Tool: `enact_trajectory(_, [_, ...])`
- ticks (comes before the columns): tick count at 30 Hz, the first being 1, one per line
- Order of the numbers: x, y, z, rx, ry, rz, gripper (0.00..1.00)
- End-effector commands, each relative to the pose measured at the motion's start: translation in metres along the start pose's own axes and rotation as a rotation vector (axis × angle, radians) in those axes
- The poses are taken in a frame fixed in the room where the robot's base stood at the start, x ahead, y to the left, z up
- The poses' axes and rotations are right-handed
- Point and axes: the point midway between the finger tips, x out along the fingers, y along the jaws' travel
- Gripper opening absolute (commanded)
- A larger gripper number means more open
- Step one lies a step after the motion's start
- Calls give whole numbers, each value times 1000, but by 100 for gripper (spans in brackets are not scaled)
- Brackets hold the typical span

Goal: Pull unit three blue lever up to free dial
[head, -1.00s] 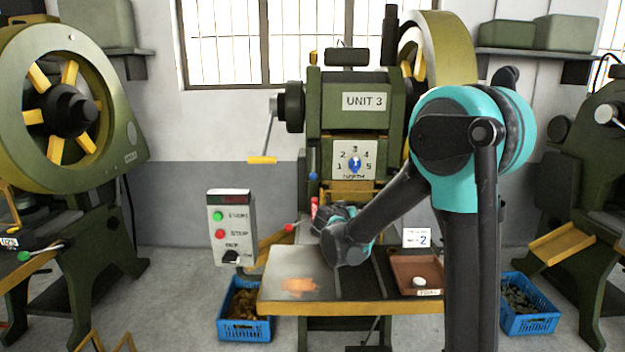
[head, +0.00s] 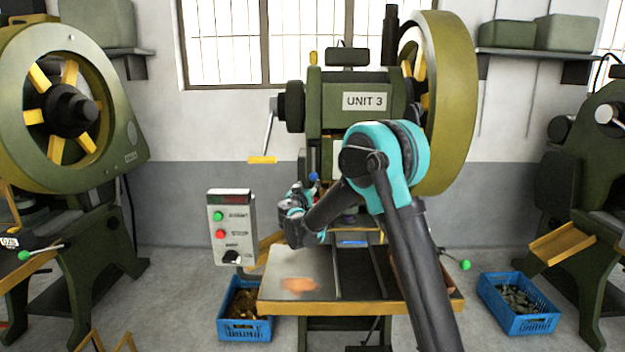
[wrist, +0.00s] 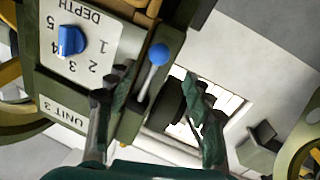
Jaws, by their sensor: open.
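The green press labelled UNIT 3 (head: 350,72) stands in the middle of the head view. Its blue lever ball (head: 313,177) shows just above my gripper (head: 297,205). In the wrist view the blue ball (wrist: 159,54) on its metal shaft lies between the fingers of my gripper (wrist: 157,80) as pictured. The fingers are apart, with no visible contact; the depth gap is unclear. The blue dial knob (wrist: 70,41) sits on a white numbered DEPTH plate left of the lever in the wrist view. My arm hides the dial in the head view.
A control box (head: 231,228) stands left of my gripper. Below is the press table (head: 300,262) with a yellow edge. A green-knobbed lever (head: 464,265) sticks out at right. Blue crates (head: 243,310) lie on the floor. Other presses stand left and right.

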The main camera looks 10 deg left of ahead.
Motion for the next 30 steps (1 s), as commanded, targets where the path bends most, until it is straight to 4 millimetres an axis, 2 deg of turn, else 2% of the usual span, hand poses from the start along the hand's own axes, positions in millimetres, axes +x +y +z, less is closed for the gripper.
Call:
enact_trajectory(1, [12,1,0,0,-1,2,52])
enact_trajectory(6, [45,1,0,0,-1,2,52])
enact_trajectory(13, [76,1,0,0,-1,1,52])
enact_trajectory(18, [86,0,0,0,-1,1,52])
enact_trajectory(26, [87,0,0,0,-1,1,52])
enact_trajectory(27, [87,0,0,0,-1,1,51])
enact_trajectory(30, [87,0,0,0,-1,1,39])
